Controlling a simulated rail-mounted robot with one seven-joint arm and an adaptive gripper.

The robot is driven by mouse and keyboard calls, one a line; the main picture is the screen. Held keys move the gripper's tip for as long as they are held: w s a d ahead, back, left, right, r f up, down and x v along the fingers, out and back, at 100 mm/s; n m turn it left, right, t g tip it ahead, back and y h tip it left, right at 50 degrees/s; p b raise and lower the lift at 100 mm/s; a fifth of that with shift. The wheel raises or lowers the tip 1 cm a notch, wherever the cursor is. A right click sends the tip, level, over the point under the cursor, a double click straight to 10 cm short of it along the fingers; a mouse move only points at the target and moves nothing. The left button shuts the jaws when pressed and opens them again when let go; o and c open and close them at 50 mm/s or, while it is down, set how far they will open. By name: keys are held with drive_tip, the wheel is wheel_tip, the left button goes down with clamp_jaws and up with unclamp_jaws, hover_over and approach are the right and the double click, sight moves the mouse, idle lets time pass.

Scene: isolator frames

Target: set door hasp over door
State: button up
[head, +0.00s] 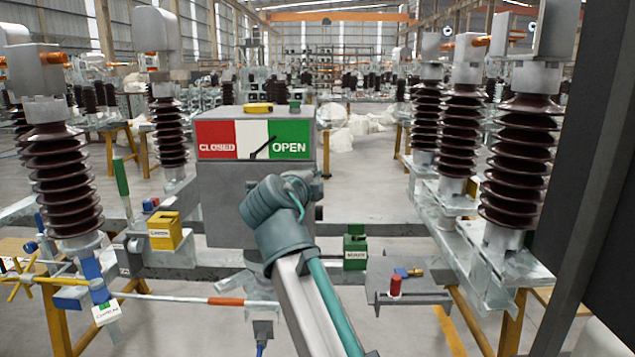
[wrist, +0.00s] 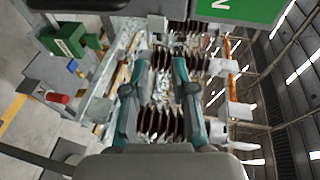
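The grey mechanism box (head: 222,222) stands in the middle of the head view, with a red CLOSED and green OPEN sign (head: 290,138) and a dark pointer on its front. The sign's green part (wrist: 240,8) also shows at the top of the wrist view. I cannot make out a door hasp or a separate door in either view. My arm reaches up in front of the box and covers its lower right; my gripper's fingers are hidden in the head view. In the wrist view my gripper (wrist: 157,55) has two teal fingers spread apart, with nothing between them but distant insulators.
A yellow box (head: 165,231) sits left of the mechanism box; a green box (head: 355,250) sits to its right. A grey plate (head: 420,283) carries a red cylinder (head: 395,286). Brown insulators (head: 515,160) stand on both sides. A dark post (head: 580,190) blocks the right edge.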

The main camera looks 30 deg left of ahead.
drive_tip(key=w+p, duration=0.1)
drive_tip(key=w+d+r+p, duration=0.1)
drive_tip(key=shift+d+r+p, duration=0.15)
drive_tip(key=shift+r+p, duration=0.1)
drive_tip(key=shift+p, duration=0.05)
clamp_jaws()
drive_tip(key=w+d+f+n+y+p, duration=0.4)
drive_tip(key=w+d+p, duration=0.95)
drive_tip(key=p, duration=1.15)
drive_tip(key=s+a+n+g+y, duration=0.2)
drive_tip(key=s+a+n+y, duration=0.3)
drive_tip(key=s+y, duration=0.15)
drive_tip(key=r+x, duration=0.1)
drive_tip(key=x, duration=1)
drive_tip(key=shift+s+a+f+b, duration=0.25)
drive_tip(key=shift+s+b, duration=0.3)
drive_tip(key=shift+s, duration=0.2)
drive_tip(key=shift+s+a+f+b, duration=0.25)
drive_tip(key=shift+s+b, duration=0.25)
drive_tip(key=shift+s, duration=0.25)
drive_tip(key=shift+s+a+f+b, duration=0.2)
drive_tip(key=shift+s+f+b, duration=0.1)
drive_tip(key=shift+s+b, duration=0.35)
